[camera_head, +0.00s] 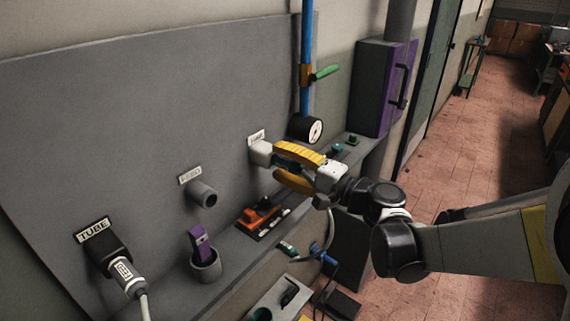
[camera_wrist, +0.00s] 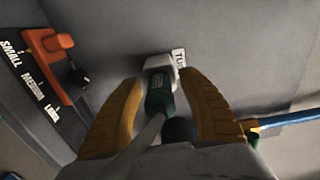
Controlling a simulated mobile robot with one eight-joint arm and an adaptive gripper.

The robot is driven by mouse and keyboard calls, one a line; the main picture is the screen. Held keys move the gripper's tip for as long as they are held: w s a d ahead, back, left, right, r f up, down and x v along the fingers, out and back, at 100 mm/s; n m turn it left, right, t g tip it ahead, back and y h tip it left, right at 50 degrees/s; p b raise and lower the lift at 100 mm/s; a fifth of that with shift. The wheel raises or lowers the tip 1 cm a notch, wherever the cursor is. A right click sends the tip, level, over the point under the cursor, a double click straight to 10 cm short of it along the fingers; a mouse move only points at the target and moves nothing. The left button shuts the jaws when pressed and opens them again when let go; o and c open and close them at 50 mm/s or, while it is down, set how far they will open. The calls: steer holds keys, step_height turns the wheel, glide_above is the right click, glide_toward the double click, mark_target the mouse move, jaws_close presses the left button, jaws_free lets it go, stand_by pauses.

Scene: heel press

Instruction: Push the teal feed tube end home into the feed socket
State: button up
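The teal tube end (camera_wrist: 158,98) shows in the wrist view, with its front at a light grey fitting (camera_wrist: 160,64); how deep it sits I cannot tell. A partly hidden label there begins "TU". A grey hose runs back from it under my gripper. My gripper (camera_head: 276,164) has its yellow fingers (camera_wrist: 160,82) apart on both sides of the tube end, with a gap visible on the right side. In the head view the fingers hide the tube end. The grey feed socket (camera_head: 203,196), labelled what looks like FEED, is left of my gripper, its mouth empty.
A black holder (camera_head: 104,252) labelled TUBE has a grey plug in it at lower left. A purple piece stands in a grey cup (camera_head: 206,268). An orange selector (camera_head: 262,213) sits on the ledge. A blue pipe (camera_head: 306,60) with a green lever and gauge is behind my gripper.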

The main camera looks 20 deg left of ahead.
mark_target(299, 169)
jaws_close()
steer(key=shift+d, duration=0.1)
steer(key=shift+v, duration=2.95)
steer(key=shift+s, duration=0.1)
steer(key=shift+v, duration=1)
steer(key=s+a, duration=0.3)
steer(key=s, duration=0.5)
steer(key=s+a, duration=0.4)
steer(key=s, duration=0.5)
steer(key=shift+s+a, duration=0.15)
steer(key=shift+s, duration=0.15)
steer(key=shift+w+a, duration=0.1)
steer(key=shift+a, duration=0.05)
